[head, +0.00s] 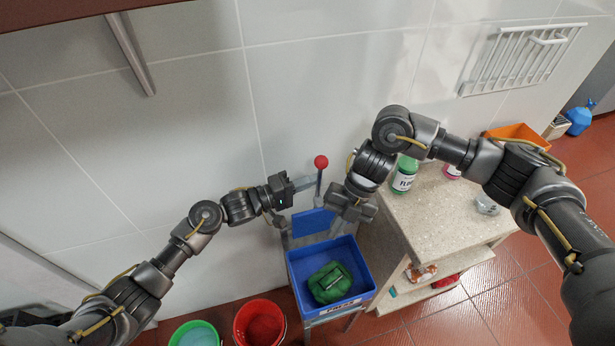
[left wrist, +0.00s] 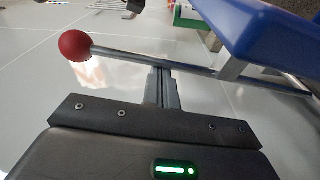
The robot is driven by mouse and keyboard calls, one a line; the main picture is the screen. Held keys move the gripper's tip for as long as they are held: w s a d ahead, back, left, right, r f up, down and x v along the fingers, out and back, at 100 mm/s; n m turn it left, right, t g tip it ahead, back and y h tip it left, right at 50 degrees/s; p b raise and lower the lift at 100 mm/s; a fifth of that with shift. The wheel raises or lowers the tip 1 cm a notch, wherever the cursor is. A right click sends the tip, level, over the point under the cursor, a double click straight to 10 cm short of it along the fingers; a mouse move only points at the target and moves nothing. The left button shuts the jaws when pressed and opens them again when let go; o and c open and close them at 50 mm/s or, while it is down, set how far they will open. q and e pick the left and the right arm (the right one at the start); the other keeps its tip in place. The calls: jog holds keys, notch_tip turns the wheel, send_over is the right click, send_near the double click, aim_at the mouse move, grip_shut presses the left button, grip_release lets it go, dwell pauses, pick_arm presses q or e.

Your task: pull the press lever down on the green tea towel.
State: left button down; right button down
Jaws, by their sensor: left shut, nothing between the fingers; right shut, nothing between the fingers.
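The press lever is a thin metal rod with a red ball (head: 321,161) on top, and it stands upright behind the blue tray (head: 291,272). The green tea towel (head: 321,291) lies bunched in that tray. My left gripper (head: 308,182) is shut and empty beside the rod, just below the ball. In the left wrist view the shut fingers (left wrist: 162,80) end at the rod (left wrist: 195,67), below the red ball (left wrist: 75,45); I cannot tell whether they touch. My right gripper (head: 336,232) is shut and empty, pointing down above the back of the tray.
A blue panel (head: 312,232) stands behind the tray. A stone-topped shelf unit (head: 445,220) is to the right, with a green bottle (head: 403,176) on it. A red bucket (head: 237,322) and a green bucket (head: 174,338) stand left of the tray. The tiled wall is close behind.

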jog(key=c, duration=1.5)
grip_release()
